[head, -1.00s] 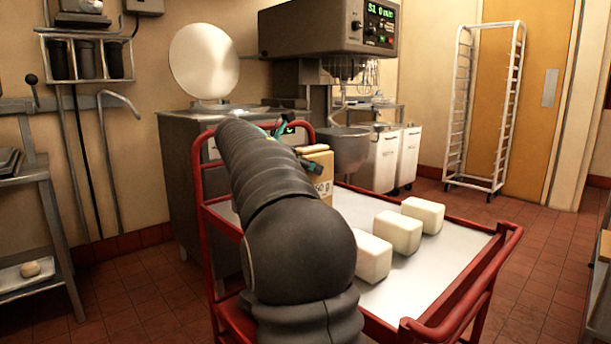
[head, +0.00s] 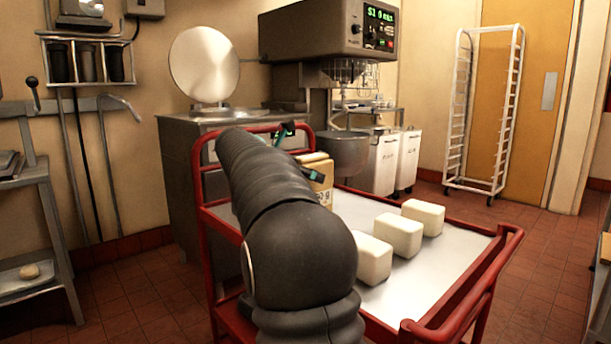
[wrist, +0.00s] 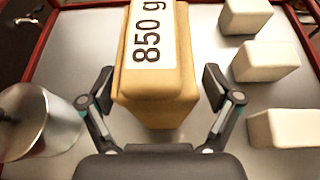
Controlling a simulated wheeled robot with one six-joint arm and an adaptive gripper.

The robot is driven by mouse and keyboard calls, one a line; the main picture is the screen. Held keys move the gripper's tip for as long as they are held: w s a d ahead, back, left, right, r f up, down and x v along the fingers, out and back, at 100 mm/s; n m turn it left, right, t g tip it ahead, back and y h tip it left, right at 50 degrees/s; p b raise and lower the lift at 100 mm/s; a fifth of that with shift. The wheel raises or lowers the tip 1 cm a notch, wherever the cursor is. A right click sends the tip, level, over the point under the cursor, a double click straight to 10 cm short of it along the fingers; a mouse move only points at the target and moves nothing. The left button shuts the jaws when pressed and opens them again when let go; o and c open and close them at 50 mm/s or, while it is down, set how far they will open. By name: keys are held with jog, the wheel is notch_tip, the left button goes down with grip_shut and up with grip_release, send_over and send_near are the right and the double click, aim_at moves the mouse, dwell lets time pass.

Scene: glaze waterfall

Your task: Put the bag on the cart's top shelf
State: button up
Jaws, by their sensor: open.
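The bag (head: 321,181) is a tan block-shaped pack with a white label. In the wrist view, the bag (wrist: 157,95) shows "850 g" on its label. It appears to stand upright on the grey top shelf (head: 437,262) of the red cart; the shelf (wrist: 92,38) surrounds it in the wrist view. My gripper (head: 303,153) is at the bag, partly hidden by my dark arm in the head view. In the wrist view my gripper (wrist: 157,84) is open, with one finger on each side of the bag and gaps between.
Three pale blocks (head: 398,235) stand in a row on the shelf, right of the bag. A metal canister (wrist: 38,122) stands left of my gripper in the wrist view. Red rails (head: 470,283) edge the cart. Bare shelf lies toward its front right.

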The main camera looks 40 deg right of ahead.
jog(key=p+v, duration=0.1)
jog(key=v, duration=1.1)
jog(key=shift+r, duration=0.1)
jog(key=s+a+f+m+t+y, duration=0.2)
jog(key=s+a+f+m+y, duration=0.4)
jog(key=s+a+f+m, duration=0.3)
jog(key=s+a+f+m+t+y, duration=0.2)
jog(key=s+a+f+m+y, duration=0.4)
jog(key=s+a+f+m, duration=0.4)
jog(key=s+a+f, duration=0.5)
jog(key=s+f, duration=0.2)
jog(key=s, duration=0.3)
jog(key=shift+a+y, duration=0.25)
jog(key=shift+y, duration=0.15)
jog(key=shift+f, duration=0.1)
